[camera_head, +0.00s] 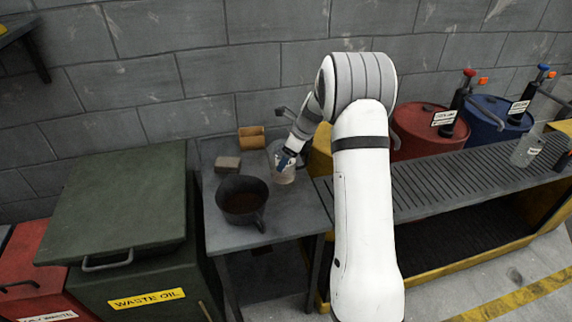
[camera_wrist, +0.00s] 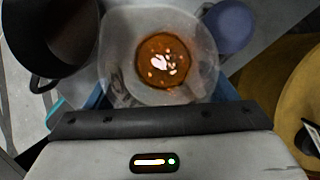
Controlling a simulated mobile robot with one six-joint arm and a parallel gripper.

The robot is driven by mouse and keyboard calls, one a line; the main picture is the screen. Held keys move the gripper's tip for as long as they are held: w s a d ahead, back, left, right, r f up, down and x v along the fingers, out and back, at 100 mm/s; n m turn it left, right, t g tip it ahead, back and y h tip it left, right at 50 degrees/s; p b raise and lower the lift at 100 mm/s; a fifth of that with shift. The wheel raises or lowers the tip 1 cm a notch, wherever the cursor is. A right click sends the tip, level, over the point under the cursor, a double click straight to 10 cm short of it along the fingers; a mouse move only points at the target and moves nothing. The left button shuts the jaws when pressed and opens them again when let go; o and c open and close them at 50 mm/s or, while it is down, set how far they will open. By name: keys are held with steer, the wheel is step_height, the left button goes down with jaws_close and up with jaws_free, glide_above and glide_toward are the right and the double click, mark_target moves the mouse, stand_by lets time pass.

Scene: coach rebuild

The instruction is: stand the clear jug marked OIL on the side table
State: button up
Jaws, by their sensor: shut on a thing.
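A clear jug (camera_head: 284,174) is between the fingers of my gripper (camera_head: 288,159), over the back right part of the grey side table (camera_head: 290,222). The wrist view looks down into the jug (camera_wrist: 118,65) and shows amber liquid in it. My gripper (camera_wrist: 162,97) is shut on the jug, with a blue finger at each side. The jug looks upright, with its base at or close to the tabletop; I cannot tell whether it touches. Its marking is not readable. Another clear jug (camera_head: 524,153) with a small label stands on the grated bench at right.
A dark pot (camera_head: 243,198) with a handle stands at the table's front; a brown block (camera_head: 228,164) and an orange-brown container (camera_head: 251,138) are behind it. A green waste oil bin (camera_head: 120,205) is left. The grated bench (camera_head: 430,190) and red and blue drums are right.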

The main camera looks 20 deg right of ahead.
steer(key=shift+f, duration=1.55)
steer(key=shift+f, duration=0.2)
steer(key=o, duration=1.2)
steer(key=shift+o, duration=0.2)
steer(key=shift+r, duration=0.1)
